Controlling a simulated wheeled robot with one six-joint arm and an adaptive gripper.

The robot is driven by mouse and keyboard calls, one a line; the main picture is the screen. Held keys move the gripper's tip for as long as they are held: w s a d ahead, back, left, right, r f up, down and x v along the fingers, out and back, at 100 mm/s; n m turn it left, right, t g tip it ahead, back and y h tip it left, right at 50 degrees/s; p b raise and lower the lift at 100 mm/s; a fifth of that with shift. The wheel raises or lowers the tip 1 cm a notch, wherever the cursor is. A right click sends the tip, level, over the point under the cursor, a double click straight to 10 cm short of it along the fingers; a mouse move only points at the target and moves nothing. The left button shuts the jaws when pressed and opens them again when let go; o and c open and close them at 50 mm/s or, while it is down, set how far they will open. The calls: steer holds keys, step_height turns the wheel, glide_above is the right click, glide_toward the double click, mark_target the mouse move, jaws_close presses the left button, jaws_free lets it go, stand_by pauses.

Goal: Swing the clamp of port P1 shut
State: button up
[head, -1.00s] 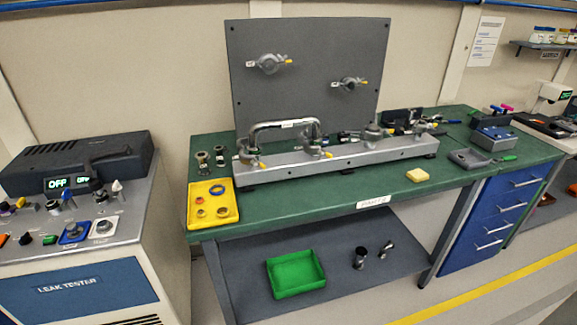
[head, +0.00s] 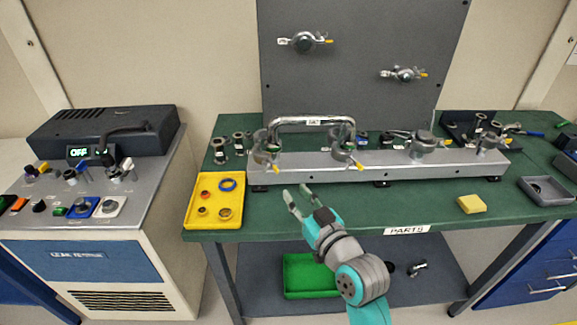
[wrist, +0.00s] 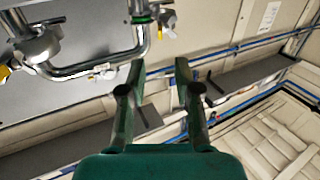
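The port labels are too small to read, so I cannot tell which port is P1. In the head view, clamps with yellow-tipped levers sit along the grey manifold (head: 380,170): a left clamp (head: 264,157) and a second clamp (head: 346,154) at the feet of a bent steel pipe (head: 312,122), and others further right. Two more are on the upright panel: an upper clamp (head: 306,42) and a lower clamp (head: 404,74). My gripper (head: 298,194) is open and empty in front of the manifold's left half. The wrist view shows its spread fingers (wrist: 157,70), with the pipe (wrist: 90,68) beyond.
A yellow tray (head: 190,215) with rings lies left of my gripper. A yellow block (head: 471,204) lies on the green bench (head: 330,215) at right. A green bin (head: 292,285) stands on the lower shelf. The leak tester (head: 95,250) stands at far left.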

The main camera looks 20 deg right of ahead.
mark_target(278, 170)
steer(key=w, duration=0.3)
steer(key=w+a, duration=0.1)
steer(key=w, duration=0.6)
steer(key=shift+w+a, duration=0.15)
steer(key=shift+w, duration=0.05)
jaws_close()
